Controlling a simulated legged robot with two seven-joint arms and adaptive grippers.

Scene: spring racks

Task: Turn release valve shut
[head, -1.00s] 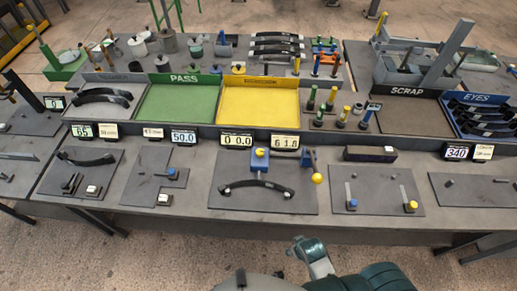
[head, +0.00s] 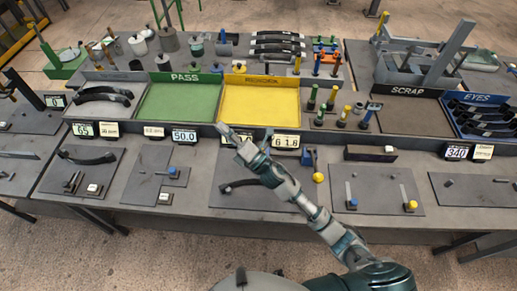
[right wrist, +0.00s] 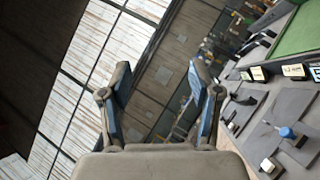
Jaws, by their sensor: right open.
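No part is labelled as the release valve, so I cannot tell for sure which it is. A yellow-knobbed lever (head: 318,177) hangs from a blue fitting (head: 309,158) on the middle station plate (head: 230,198). A small blue fitting (head: 172,173) sits on the plate to the left; a similar one also shows in the right wrist view (right wrist: 287,132). My right gripper (head: 243,135) is raised above the middle station, pointing up and left. My left gripper is out of view.
A black curved spring (head: 230,186) lies partly hidden beneath my arm. The green PASS tray (head: 180,76) and yellow tray (head: 260,82) stand behind. Number displays (head: 184,135) line the ledge. Another plate (head: 375,192) with small levers lies to the right.

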